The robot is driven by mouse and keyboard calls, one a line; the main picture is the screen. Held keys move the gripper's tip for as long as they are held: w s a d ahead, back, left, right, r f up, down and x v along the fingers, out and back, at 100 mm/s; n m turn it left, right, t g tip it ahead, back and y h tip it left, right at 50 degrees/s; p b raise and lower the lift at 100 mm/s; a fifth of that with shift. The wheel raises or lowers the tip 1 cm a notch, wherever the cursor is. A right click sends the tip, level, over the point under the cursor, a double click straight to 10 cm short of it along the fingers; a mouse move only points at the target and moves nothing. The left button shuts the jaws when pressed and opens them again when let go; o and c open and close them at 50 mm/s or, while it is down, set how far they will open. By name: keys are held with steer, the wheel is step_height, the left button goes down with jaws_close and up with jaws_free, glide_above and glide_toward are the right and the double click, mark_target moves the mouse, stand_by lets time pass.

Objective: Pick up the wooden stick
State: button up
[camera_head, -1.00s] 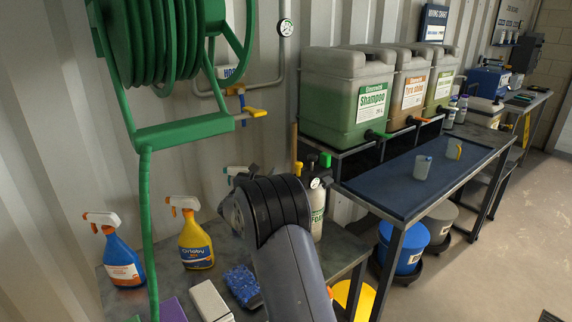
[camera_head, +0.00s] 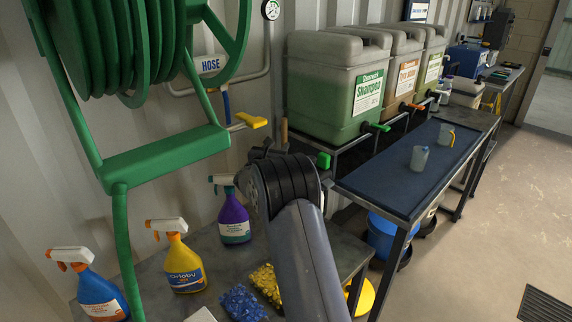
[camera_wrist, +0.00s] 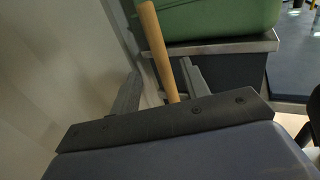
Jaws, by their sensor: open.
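The wooden stick (camera_wrist: 157,45) is a plain light-brown rod, upright and slightly tilted in the wrist view. It runs down between the two grey fingers of my gripper (camera_wrist: 160,78), with a gap on each side. The fingers are open, and I cannot tell how far the stick lies between or beyond them. Its lower end is hidden behind the gripper body. In the head view, a short top part of the stick (camera_head: 284,130) shows just behind my arm, against the wall. My arm hides most of the gripper there.
A green shampoo tank (camera_head: 335,85) sits on a rack close right of the stick. The corrugated wall (camera_wrist: 65,60) is close on the left. A green hose reel (camera_head: 150,150), spray bottles (camera_head: 184,265) and a bench (camera_head: 222,262) stand left of my arm. Open floor (camera_head: 480,210) lies right.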

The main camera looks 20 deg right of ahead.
mark_target(283, 139)
steer(key=shift+p+x, duration=1.25)
steer(key=shift+x, duration=2.55)
steer(key=shift+f, duration=0.1)
steer(key=shift+c, duration=0.3)
jaws_close()
